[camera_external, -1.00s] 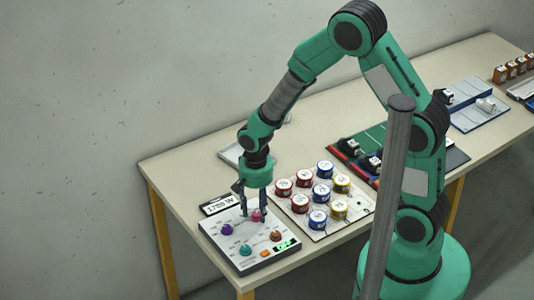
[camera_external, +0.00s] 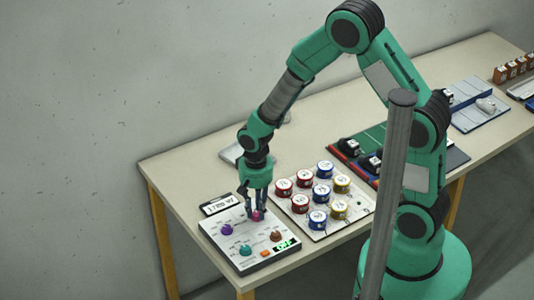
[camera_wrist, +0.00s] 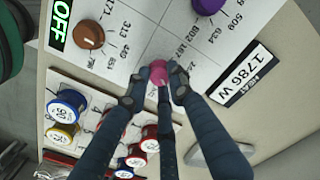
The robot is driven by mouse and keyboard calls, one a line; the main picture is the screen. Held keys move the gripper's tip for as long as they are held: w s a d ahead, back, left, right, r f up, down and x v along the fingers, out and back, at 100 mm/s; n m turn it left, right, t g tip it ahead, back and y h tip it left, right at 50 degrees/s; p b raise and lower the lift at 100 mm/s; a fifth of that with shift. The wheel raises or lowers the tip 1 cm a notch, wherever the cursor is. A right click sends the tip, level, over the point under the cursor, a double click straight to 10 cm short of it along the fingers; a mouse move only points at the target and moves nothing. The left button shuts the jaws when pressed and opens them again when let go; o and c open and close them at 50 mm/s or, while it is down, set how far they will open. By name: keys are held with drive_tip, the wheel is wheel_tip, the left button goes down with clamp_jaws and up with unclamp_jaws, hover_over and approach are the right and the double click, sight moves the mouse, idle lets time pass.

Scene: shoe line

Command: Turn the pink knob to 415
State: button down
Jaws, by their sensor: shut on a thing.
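The pink knob (camera_external: 258,215) sits on the white control panel (camera_external: 215,233) at the table's near left end. My gripper (camera_external: 257,212) reaches down over it from above, with its fingers shut on the knob. In the wrist view the pink knob (camera_wrist: 158,72) shows between my fingertips (camera_wrist: 157,84). Printed numbers surround the knobs, but those right around the pink one are partly hidden by my fingers. I cannot tell where the pink knob points.
The panel also has a purple knob (camera_external: 227,229), a teal knob (camera_external: 246,250), an orange-brown knob (camera_external: 276,236), an orange button (camera_external: 265,253) and a green OFF display (camera_external: 287,245). A board with several round coloured pieces (camera_external: 318,219) stands close on the right.

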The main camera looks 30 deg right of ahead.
sight(256, 213)
drive_tip(key=n+p, duration=0.2)
drive_tip(key=n, duration=0.3)
idle(0.4)
drive_tip(key=c, duration=1.5)
unclamp_jaws()
drive_tip(key=shift+r, duration=0.1)
wheel_tip(256, 213, up, 12)
drive_tip(key=shift+f, duration=0.1)
